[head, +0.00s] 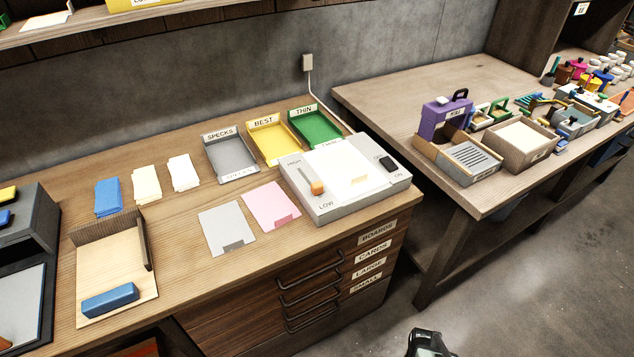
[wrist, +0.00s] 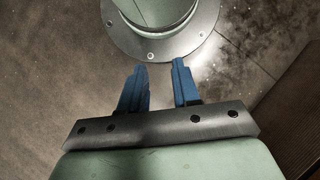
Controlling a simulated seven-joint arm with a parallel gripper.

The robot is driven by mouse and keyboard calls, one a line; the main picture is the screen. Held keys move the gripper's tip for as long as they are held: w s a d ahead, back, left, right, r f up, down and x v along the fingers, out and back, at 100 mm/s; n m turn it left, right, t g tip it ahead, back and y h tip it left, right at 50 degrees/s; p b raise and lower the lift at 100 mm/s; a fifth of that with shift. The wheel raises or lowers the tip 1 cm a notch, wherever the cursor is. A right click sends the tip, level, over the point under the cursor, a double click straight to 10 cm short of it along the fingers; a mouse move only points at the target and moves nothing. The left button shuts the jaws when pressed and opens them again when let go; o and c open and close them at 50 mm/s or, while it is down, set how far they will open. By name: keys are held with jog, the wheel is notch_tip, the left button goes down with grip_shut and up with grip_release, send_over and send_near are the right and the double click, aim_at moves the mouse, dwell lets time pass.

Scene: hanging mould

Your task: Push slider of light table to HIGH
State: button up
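The light table (head: 345,182) is a pale grey box with a white top panel at the right end of the wooden bench. Its slider has an orange knob (head: 317,187) in a slot between the printed words HIGH and LOW. The knob sits nearer the LOW end. A black switch (head: 388,163) marked ON is at its right side. My gripper (wrist: 160,72) shows in the wrist view with two blue fingers apart and nothing between them, over the floor and my round base. In the head view only a bit of my arm shows at the bottom edge, far from the light table.
A second bench (head: 400,100) holds a purple box and crates. Floor between is clear.

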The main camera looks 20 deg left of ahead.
jog(key=o, duration=0.5)
jog(key=shift+n+t, duration=0.4)
jog(key=shift+t, duration=0.3)
jog(key=w+r, duration=0.1)
jog(key=w, duration=0.3)
jog(key=w+r, duration=0.2)
jog(key=w, duration=0.2)
jog(key=w+a+r, duration=0.1)
jog(key=w+r, duration=0.1)
jog(key=w, duration=0.3)
jog(key=w+a+r+n+t, duration=0.2)
jog(key=w+a+r, duration=0.1)
jog(key=w+r, duration=1.25)
jog(key=w+a+r+n+t, duration=0.1)
jog(key=w+a+r+t, duration=0.15)
jog(key=w+r, duration=1.3)
notch_tip(320, 180, up, 23)
jog(key=n, duration=0.5)
send_over(317, 184)
jog(key=shift+t, duration=0.25)
notch_tip(317, 184, down, 13)
jog(key=shift+f, duration=0.15)
jog(key=shift+c, duration=0.2)
grip_shut()
